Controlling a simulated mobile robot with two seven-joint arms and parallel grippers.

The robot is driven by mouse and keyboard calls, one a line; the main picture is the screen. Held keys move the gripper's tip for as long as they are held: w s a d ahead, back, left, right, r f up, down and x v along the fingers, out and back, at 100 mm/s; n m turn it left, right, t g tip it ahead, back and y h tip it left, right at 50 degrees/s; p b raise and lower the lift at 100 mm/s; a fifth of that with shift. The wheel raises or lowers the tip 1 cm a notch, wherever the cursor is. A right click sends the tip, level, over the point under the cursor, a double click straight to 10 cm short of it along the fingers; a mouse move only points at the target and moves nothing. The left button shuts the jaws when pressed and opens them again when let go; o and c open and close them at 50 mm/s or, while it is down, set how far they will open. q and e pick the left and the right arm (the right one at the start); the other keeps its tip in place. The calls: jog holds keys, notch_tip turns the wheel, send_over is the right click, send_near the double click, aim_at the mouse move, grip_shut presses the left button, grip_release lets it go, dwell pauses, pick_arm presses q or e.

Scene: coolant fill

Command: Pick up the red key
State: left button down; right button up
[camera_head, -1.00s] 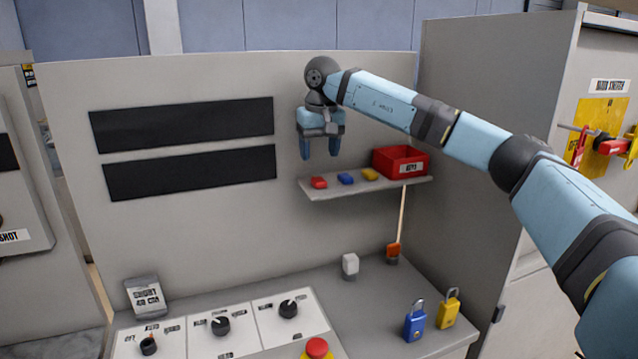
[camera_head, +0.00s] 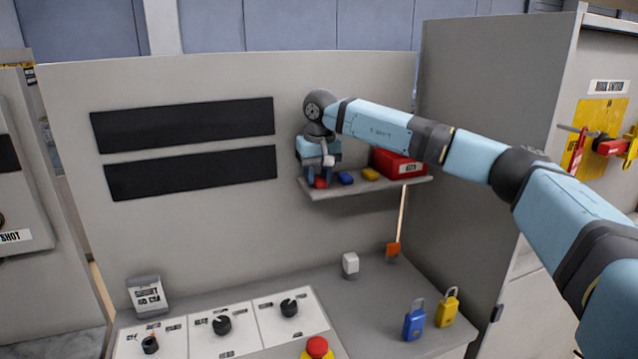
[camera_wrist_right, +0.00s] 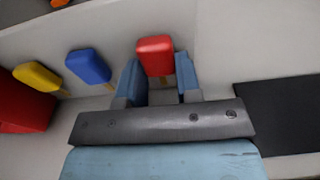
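The red key (camera_head: 320,183) lies on the small wall shelf, at its left end. In the right wrist view the red key (camera_wrist_right: 155,56) has a rounded red head and sits between the two fingertips. My right gripper (camera_head: 320,178) is above the shelf with its fingers pointing down around the key. In the wrist view the right gripper (camera_wrist_right: 158,75) is open, with a finger on each side of the key and small gaps visible. My left gripper is not in view.
A blue key (camera_head: 345,178) and a yellow key (camera_head: 370,174) lie to the right on the shelf (camera_head: 350,191). A red box (camera_head: 402,165) stands at the shelf's right end. Blue and yellow padlocks (camera_head: 414,320) stand on the bench below.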

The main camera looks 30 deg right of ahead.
jog(key=shift+c, duration=1.4)
jog(key=shift+r, duration=0.15)
